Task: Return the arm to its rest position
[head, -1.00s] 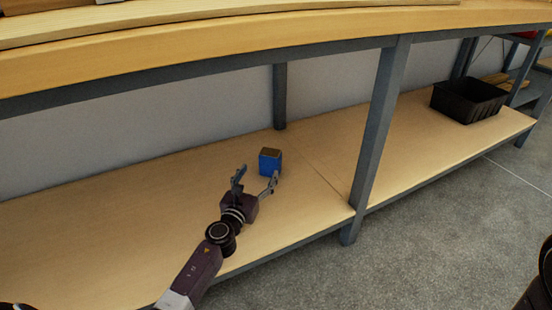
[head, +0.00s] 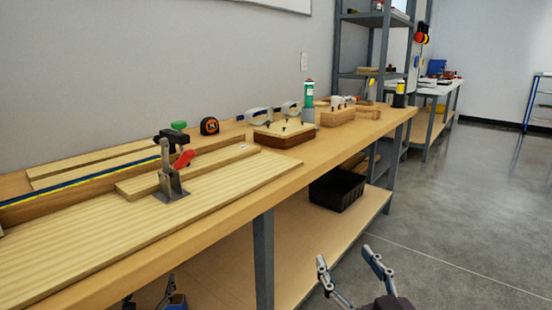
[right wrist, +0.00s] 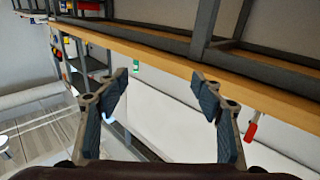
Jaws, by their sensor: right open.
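My right gripper (head: 345,258) is at the bottom right of the head view, over the grey floor in front of the bench. It is open and empty, its fingers spread apart. In the right wrist view the two fingers (right wrist: 162,85) also stand wide apart with nothing between them. My left gripper (head: 150,295) shows only by its fingertips at the bottom edge of the head view, by the lower shelf. Its fingertips are apart.
The long wooden workbench (head: 225,200) carries a toggle clamp (head: 171,178), a tape measure (head: 209,125), a green bottle (head: 308,94) and wooden blocks. A black bin (head: 337,190) sits on the lower shelf (head: 292,265). A bench leg (head: 263,260) stands left of my right gripper. The floor at right is clear.

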